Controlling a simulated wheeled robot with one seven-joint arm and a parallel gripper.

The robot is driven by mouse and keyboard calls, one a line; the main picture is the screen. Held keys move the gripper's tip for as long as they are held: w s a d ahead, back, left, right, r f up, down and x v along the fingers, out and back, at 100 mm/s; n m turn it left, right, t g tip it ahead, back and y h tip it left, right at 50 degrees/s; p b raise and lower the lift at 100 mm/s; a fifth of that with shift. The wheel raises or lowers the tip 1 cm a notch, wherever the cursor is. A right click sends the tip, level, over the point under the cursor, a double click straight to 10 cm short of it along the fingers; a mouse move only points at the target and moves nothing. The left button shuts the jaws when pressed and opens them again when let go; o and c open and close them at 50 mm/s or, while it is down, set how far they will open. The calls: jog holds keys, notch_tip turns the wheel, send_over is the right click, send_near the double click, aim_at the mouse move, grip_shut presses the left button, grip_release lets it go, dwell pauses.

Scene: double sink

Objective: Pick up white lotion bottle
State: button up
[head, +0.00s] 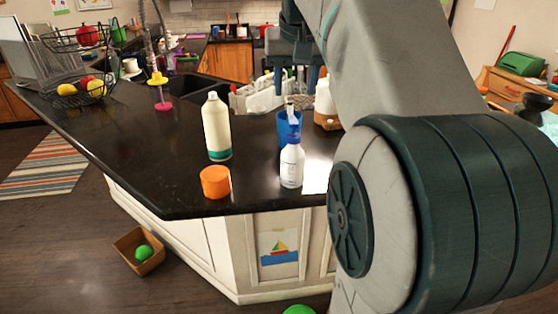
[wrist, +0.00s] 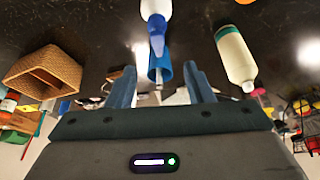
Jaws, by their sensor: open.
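A small white bottle with a blue pump or spray top (head: 292,165) stands upright near the front edge of the dark counter. It shows at the top of the wrist view (wrist: 156,9), top pointing toward my gripper. A taller cream-white bottle with a teal band (head: 217,127) stands upright to its left; it shows at right in the wrist view (wrist: 235,55). I cannot tell for sure which is the lotion bottle. My gripper (head: 296,84) is open and empty above the counter, behind both bottles; its fingers (wrist: 160,72) point toward the blue-topped bottle, apart from it.
A blue cup (head: 283,126) stands right behind the blue-topped bottle. An orange cylinder (head: 215,182) sits at the front edge. Another white bottle (head: 324,98) in a brown basket (head: 328,122) is behind right. The left counter (head: 120,125) is mostly clear.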

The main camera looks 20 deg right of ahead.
aim_at(294, 121)
jog(key=x, duration=0.7)
jog(key=shift+f, duration=0.1)
jog(key=x, duration=0.5)
jog(key=shift+s+d+f, duration=0.1)
jog(key=shift+s+f, duration=0.1)
jog(key=shift+f, duration=0.2)
grip_shut()
